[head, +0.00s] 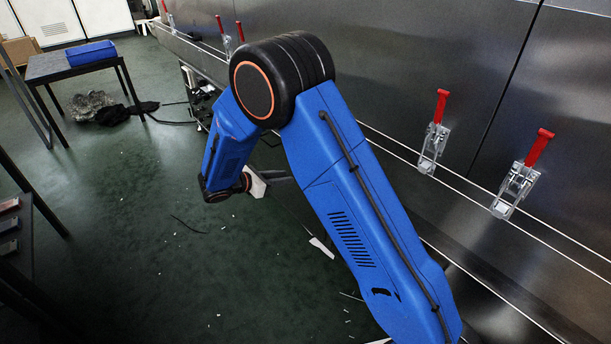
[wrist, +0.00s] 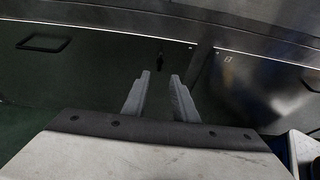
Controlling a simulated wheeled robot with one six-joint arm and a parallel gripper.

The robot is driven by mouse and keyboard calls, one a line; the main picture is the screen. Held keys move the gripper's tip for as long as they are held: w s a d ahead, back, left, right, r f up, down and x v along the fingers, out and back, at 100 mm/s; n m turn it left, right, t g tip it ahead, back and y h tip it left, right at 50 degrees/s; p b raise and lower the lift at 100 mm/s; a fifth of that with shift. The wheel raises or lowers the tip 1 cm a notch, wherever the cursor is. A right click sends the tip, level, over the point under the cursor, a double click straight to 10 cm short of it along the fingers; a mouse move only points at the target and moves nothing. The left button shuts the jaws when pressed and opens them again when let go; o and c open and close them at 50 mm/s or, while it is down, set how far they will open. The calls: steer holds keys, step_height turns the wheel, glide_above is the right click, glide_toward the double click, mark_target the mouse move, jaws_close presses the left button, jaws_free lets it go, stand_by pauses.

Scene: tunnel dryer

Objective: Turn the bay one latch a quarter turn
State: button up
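My gripper (wrist: 160,76) is open and empty in the wrist view, its two grey fingers apart and pointing at a dark metal panel. A small dark fitting (wrist: 160,62) on that panel shows just beyond the gap between the fingertips, apart from them. It may be a latch, but it is too small to tell. In the head view the gripper is partly seen behind my blue arm. Red-handled clamps (head: 435,130) and (head: 520,174) stand upright on the dryer wall at right. I cannot tell which fitting is the bay one latch.
The long metal dryer wall (head: 425,60) runs along the right side. A black loop handle (wrist: 44,42) is on the panel at left. A table (head: 75,66) with a blue case (head: 91,53) stands at far left. Scraps lie on the green floor (head: 140,220), otherwise mostly open.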

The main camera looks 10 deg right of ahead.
steer(key=x, duration=1.1)
steer(key=shift+w+d, duration=0.15)
steer(key=shift+d, duration=0.1)
jaws_close()
